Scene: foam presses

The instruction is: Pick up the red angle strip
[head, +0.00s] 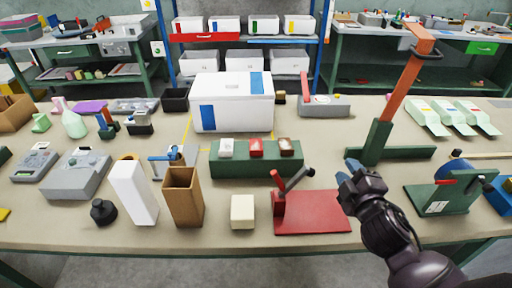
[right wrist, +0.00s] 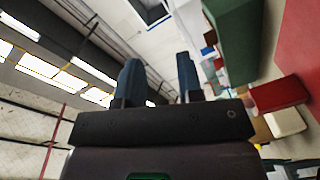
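No piece in view is plainly marked as the red angle strip. A small red piece (head: 256,147) sits on the long green block (head: 230,166) in the head view, between a white piece (head: 227,148) and a brown piece (head: 290,147). Its exact shape is too small to tell. My right gripper (head: 348,175) is above the table, to the right of the green block and by the red plate's right edge. In the right wrist view its two blue fingers (right wrist: 158,80) stand apart with nothing between them. My left gripper is not in view.
A red press plate (head: 315,218) with a dark lever stands in front of the green block. A green stand with a tall orange arm (head: 400,85) rises behind my right gripper. A brown open box (head: 183,198) and a cream block (head: 242,212) stand left of the plate.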

